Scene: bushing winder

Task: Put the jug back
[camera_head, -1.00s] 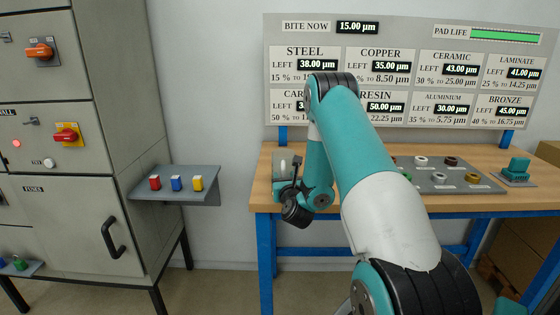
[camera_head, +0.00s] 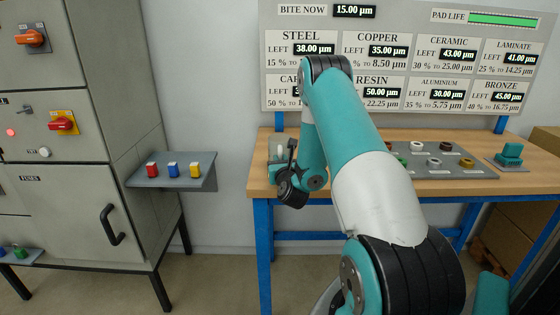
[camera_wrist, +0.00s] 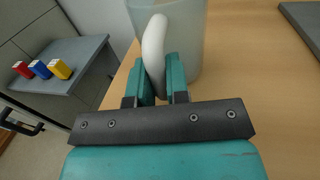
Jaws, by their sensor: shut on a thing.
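The jug (camera_wrist: 190,35) shows in the wrist view as a pale translucent body with a white handle (camera_wrist: 154,45). My gripper (camera_wrist: 161,75) is shut on that handle, one teal finger on each side. The jug is at the left end of the wooden bench; whether its base touches the top cannot be told. In the head view my gripper (camera_head: 289,170) is at the bench's left edge, mostly behind my wrist. Only a small pale part of what looks like the jug (camera_head: 279,150) shows there.
A grey shelf with red, blue and yellow blocks (camera_head: 173,171) hangs left of the bench (camera_head: 375,190). A grey tray with several rings (camera_head: 450,172) and a teal block on a plate (camera_head: 510,155) lie to the right. A grey cabinet (camera_head: 60,210) stands far left.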

